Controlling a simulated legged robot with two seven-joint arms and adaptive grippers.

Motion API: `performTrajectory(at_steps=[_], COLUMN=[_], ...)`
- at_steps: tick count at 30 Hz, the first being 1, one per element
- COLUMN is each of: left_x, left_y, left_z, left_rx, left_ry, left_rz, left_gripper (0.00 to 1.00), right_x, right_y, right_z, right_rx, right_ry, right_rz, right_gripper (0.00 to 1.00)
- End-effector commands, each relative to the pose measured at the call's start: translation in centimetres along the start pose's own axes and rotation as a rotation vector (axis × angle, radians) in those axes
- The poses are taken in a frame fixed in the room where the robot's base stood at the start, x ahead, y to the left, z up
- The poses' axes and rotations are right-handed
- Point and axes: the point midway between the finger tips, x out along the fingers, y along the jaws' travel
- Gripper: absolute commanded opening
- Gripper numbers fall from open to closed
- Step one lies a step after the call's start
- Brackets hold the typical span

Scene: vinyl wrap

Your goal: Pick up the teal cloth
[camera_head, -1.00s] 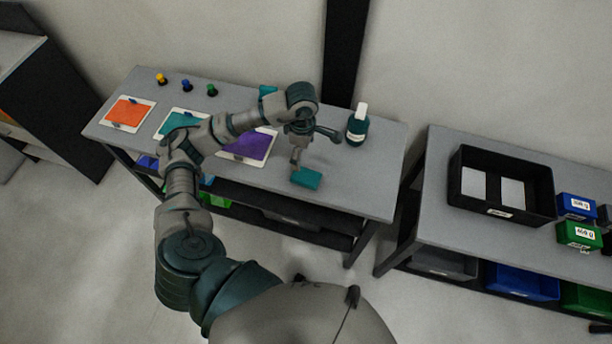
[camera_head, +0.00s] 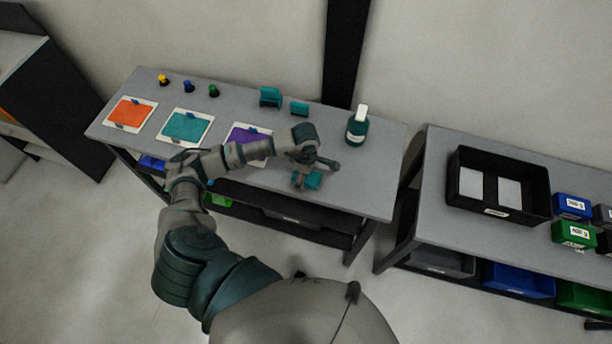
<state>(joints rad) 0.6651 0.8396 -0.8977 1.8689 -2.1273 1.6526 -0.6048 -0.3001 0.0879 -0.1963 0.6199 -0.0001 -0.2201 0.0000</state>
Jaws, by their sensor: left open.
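My right gripper is not in view.
The grey table (camera_head: 370,190) also holds a teal bottle (camera_head: 357,128), two teal items (camera_head: 270,97) at the back, orange, teal (camera_head: 186,127) and purple sheets, and small capped bottles (camera_head: 188,87). A black tray (camera_head: 520,211) stands on the right table.

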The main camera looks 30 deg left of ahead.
Motion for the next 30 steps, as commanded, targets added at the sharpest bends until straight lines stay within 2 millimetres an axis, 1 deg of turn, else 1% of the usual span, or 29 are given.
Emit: performTrajectory(at_steps=[2,3,5,6,8,9,13,14,19,23,26,30], left_x=[-0.1,-0.1,-0.1,-0.1,-0.2,-0.2,-0.2,-0.2,-0.1,-0.6,-1.3,-3.1], left_y=[0.0,0.0,0.0,0.0,-0.1,-0.1,-0.1,-0.1,0.0,0.0,0.1,0.1], left_z=[0.2,0.2,0.3,0.4,0.5,0.5,0.5,0.4,0.1,0.1,0.1,0.1], left_rx=[0.001,0.001,0.001,0.001,0.001,0.001,0.001,0.001,0.001,0.001,-0.001,0.001], left_ry=[0.0,0.0,0.001,0.001,0.002,0.003,0.002,0.002,0.0,-0.001,0.0,-0.001], left_rz=[0.001,0.001,0.001,0.001,0.002,0.002,0.001,0.001,0.0,0.001,0.003,0.005], left_gripper=[0.97,0.92,0.77,0.67,0.52,0.42,0.4,0.36,0.36,0.36,0.36,0.36], right_x=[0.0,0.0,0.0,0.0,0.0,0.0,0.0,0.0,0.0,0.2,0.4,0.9], right_y=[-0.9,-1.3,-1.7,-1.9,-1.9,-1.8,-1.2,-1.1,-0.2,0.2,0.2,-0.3], right_z=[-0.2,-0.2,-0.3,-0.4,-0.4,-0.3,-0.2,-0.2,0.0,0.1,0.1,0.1], right_rx=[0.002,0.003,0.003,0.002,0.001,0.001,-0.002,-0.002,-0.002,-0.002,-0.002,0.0], right_ry=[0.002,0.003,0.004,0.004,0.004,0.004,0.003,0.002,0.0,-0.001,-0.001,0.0], right_rz=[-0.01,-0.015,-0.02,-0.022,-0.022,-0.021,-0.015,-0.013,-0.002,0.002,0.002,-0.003], right_gripper=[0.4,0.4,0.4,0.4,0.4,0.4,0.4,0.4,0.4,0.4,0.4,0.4])
